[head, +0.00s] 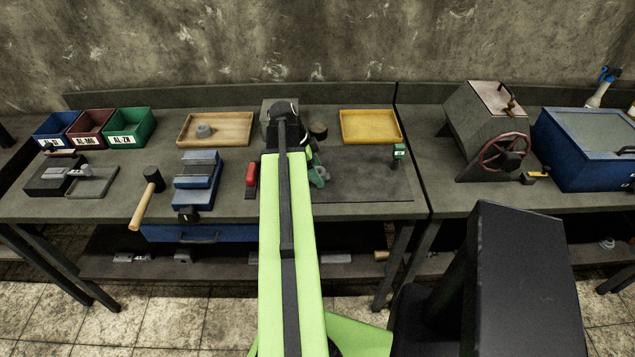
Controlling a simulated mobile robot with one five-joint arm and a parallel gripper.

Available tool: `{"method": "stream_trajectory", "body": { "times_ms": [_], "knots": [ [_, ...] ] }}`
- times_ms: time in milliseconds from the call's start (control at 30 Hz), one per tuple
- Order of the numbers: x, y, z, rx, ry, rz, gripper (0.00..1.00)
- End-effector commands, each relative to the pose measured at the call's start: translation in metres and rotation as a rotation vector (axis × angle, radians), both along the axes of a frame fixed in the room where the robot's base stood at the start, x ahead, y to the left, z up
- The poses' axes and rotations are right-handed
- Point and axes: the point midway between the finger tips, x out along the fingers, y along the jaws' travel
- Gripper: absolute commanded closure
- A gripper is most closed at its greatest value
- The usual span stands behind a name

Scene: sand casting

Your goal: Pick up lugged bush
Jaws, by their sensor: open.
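A small grey round part (204,130), which may be the lugged bush, sits in the wooden tray (237,119) at the back left of the bench. It is too small for its lugs to be told. A dark round piece (318,130) stands at the back, just right of my arm's end; I cannot tell what it is. My green arm reaches forward over the middle of the bench, right of the wooden tray. The fingers of my gripper are hidden behind the arm's dark end, and no part is seen held.
A blue vise (197,180), a mallet (148,195) and a red-topped tool (251,178) lie left of my arm. A yellow tray (370,127) stands behind the dark mat (365,180). Coloured bins (128,128) fill the back left. A crank machine (488,135) stands right.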

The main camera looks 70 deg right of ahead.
Motion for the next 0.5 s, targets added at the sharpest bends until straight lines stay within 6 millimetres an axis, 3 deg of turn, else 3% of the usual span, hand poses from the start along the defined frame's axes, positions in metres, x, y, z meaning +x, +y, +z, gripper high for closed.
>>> {"method": "stream_trajectory", "body": {
  "times_ms": [67, 500],
  "knots": [
    [0.0003, 0.0001, 0.0018, 0.000, 0.000, 0.000, 0.25],
    [0.0007, 0.0005, 0.0018, 0.000, 0.000, 0.001, 0.82]
  ]
}}
